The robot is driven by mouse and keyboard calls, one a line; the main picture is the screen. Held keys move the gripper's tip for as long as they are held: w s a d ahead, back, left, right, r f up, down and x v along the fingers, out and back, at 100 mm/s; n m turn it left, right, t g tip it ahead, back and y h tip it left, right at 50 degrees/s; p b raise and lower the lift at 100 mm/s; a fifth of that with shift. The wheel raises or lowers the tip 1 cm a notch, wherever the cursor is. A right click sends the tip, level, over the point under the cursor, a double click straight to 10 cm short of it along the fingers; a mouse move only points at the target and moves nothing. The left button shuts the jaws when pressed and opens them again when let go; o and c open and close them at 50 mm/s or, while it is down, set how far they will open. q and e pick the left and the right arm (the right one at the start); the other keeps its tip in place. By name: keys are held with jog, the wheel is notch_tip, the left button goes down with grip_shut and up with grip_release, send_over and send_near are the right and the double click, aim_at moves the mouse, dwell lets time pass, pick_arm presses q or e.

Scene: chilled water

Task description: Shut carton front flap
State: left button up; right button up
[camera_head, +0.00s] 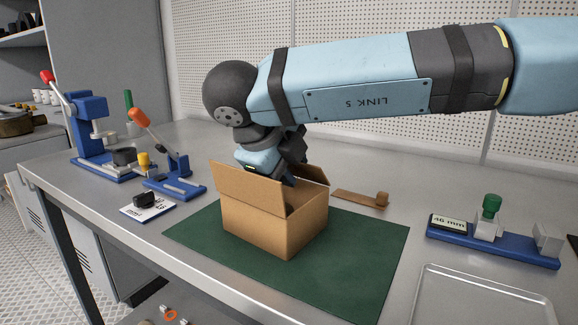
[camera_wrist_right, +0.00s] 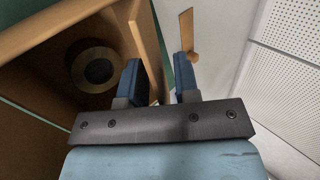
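The brown cardboard carton (camera_head: 275,225) stands open on a green mat (camera_head: 365,250). Its near-left flap (camera_head: 248,188) is raised and leans outward, and another flap (camera_head: 312,172) stands up at the far right. My right gripper (camera_head: 290,178) reaches down at the carton's far side, its tips partly hidden. In the wrist view it is open (camera_wrist_right: 158,68), with a gap between the fingers. A cardboard edge (camera_wrist_right: 150,45) shows between them, close to the left finger; I cannot tell if they touch. A round ring-shaped part (camera_wrist_right: 92,67) lies inside the carton. My left gripper is not in view.
A brown piece with a knob (camera_head: 368,198) lies behind the carton. Blue lever presses (camera_head: 90,130) and a small card (camera_head: 148,208) stand left. A blue gauge stand (camera_head: 490,240) and a metal tray (camera_head: 480,300) are at right. The mat right of the carton is clear.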

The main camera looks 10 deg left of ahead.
jog(key=shift+s+r, duration=0.1)
jog(key=shift+r, duration=0.1)
pick_arm(q)
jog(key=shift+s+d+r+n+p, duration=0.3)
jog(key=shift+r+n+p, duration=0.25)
jog(key=shift+p, duration=0.6)
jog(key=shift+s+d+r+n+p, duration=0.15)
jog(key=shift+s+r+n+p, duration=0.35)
jog(key=shift+p, duration=0.65)
pick_arm(e)
jog(key=v, duration=1.3)
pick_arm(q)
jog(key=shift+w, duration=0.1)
pick_arm(e)
jog(key=shift+s+a+r, duration=0.1)
jog(key=shift+s, duration=0.05)
